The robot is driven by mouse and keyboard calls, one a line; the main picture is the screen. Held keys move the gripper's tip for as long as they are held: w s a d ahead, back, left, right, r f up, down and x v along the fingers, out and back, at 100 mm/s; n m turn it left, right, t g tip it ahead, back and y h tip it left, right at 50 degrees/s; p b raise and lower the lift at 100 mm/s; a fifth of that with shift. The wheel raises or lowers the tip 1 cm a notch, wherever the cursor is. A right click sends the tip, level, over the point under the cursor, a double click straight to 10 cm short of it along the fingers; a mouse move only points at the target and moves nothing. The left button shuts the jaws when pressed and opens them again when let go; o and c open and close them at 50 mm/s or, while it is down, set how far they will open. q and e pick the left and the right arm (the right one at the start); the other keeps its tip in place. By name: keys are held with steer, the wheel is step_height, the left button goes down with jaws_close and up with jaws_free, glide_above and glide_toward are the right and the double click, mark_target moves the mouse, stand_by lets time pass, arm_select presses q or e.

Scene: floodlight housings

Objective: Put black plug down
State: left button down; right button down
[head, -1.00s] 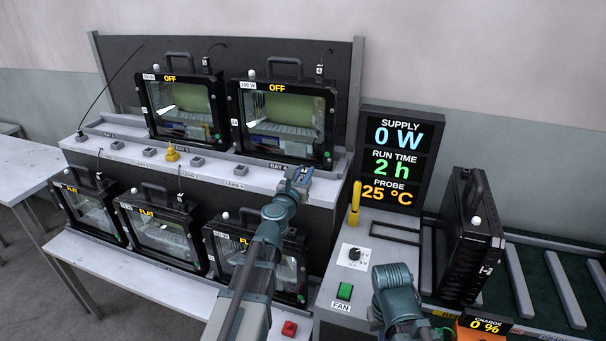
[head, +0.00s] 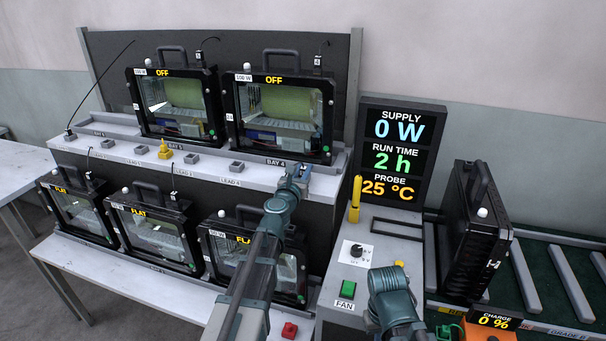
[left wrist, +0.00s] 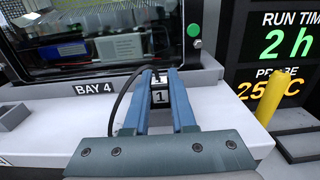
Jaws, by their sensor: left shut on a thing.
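My left gripper (head: 296,172) is at the upper shelf, just in front of the BAY 4 housing (head: 279,117). In the left wrist view, its blue fingers (left wrist: 160,78) are shut on a small black plug (left wrist: 160,88) with white labels, one reading 1. A black cable (left wrist: 120,100) curves off to the left of the fingers. The plug is over the white shelf, right of the BAY 4 label; I cannot tell whether it touches the surface. In the head view the plug is hidden by the gripper. My right arm shows at the lower right, its gripper out of frame.
Grey sockets (head: 236,167) and a yellow plug (head: 164,151) line the shelf to the left. Several housings stand below. The supply display (head: 400,155), a yellow probe (head: 355,200) and a dark housing (head: 478,232) are on the right.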

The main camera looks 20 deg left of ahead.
arm_select(q)
steer(key=c, duration=1.2)
jaws_free()
steer(key=shift+f, duration=0.15)
steer(key=o, duration=0.5)
steer(key=shift+c, duration=0.2)
steer(key=shift+r, duration=0.3)
steer(key=s, duration=1.2)
steer(key=shift+a, duration=0.2)
steer(key=shift+s+f, duration=0.1)
